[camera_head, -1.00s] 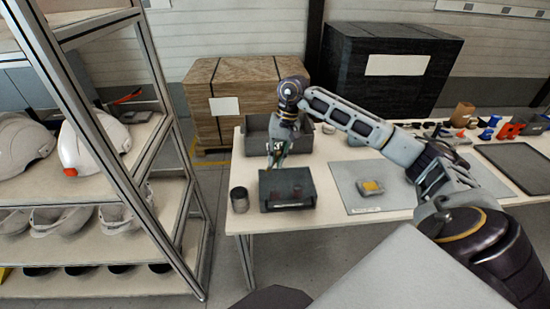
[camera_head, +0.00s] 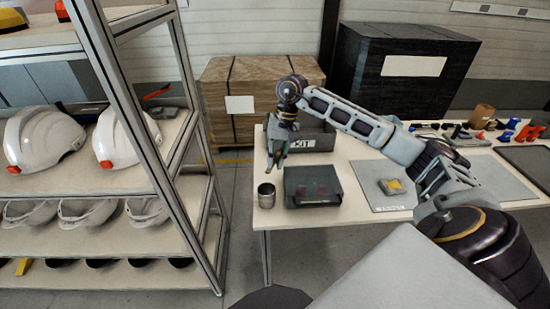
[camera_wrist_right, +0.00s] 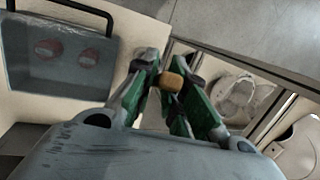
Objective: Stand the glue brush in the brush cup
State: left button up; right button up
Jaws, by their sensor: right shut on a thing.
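The brush cup (camera_head: 268,196) is a small grey metal cup standing upright on the table's near left corner. My right gripper (camera_head: 274,167) is above and just behind the cup in the head view, apart from its rim in the picture. In the right wrist view, its green fingers (camera_wrist_right: 174,88) are shut on the glue brush (camera_wrist_right: 170,81), of which a rounded tan end shows between them. The rest of the brush is hidden or too small to make out. I cannot clearly identify the cup in the wrist view. My left gripper is not in view.
A grey mat (camera_head: 365,180) lies farther right. A shelf rack with white helmets (camera_head: 45,140) stands left, across a floor gap.

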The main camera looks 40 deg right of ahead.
jog(key=shift+a, duration=0.5)
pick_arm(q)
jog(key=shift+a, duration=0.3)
pick_arm(e)
jog(key=shift+s+r, duration=0.1)
jog(key=shift+s, duration=0.05)
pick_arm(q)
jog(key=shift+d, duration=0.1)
pick_arm(e)
jog(key=shift+d+g, duration=0.1)
jog(key=shift+g, duration=0.2)
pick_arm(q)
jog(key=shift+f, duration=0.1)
pick_arm(e)
jog(key=shift+f, duration=0.25)
